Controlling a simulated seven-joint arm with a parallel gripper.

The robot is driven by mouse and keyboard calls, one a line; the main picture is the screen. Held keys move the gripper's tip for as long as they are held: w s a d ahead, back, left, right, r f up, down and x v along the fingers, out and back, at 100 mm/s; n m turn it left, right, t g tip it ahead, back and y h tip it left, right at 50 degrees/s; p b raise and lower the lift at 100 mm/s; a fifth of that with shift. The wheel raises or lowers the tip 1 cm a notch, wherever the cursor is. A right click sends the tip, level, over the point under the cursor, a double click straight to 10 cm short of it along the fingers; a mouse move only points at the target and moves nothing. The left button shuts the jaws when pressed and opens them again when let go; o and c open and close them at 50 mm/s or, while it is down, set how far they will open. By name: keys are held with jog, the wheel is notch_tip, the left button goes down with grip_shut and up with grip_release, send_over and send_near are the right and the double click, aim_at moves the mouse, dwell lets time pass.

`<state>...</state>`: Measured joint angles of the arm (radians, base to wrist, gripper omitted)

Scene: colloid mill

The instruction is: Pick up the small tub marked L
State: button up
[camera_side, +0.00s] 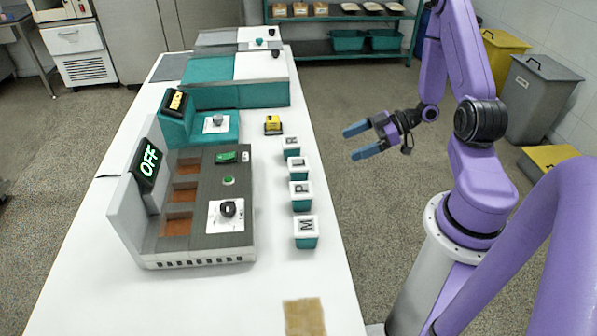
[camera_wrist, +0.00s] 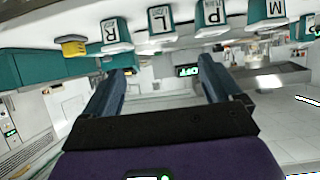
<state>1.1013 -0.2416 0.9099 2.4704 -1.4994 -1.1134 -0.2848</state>
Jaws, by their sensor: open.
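The small tub marked L (camera_side: 299,168) is teal with a white lid and stands upright on the white table, in a row of similar tubs along its right side. In the wrist view the L tub (camera_wrist: 162,22) is at the top, its letter readable, between the tubs marked R (camera_wrist: 115,35) and P (camera_wrist: 211,18). My gripper (camera_side: 356,143) is open and empty, off the table's right edge and to the right of the L tub, apart from it. Its two fingers (camera_wrist: 163,75) show spread in the wrist view.
The tub marked M (camera_side: 306,232) is the nearest in the row. The grey machine with an OFF display (camera_side: 149,163) stands left of the tubs. A small yellow-topped item (camera_side: 272,124) sits beyond them. A brown mat (camera_side: 304,317) lies at the front of the table.

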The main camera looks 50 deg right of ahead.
aim_at(304, 162)
jog(key=x, duration=1.1)
jog(key=shift+w+a+r, duration=0.25)
jog(key=shift+r, duration=0.1)
jog(key=shift+t, duration=0.3)
jog(key=shift+s+x, duration=0.25)
jog(key=shift+x, duration=2.4)
jog(key=shift+a+f, duration=0.15)
jog(key=shift+a, duration=0.05)
jog(key=c, duration=1.2)
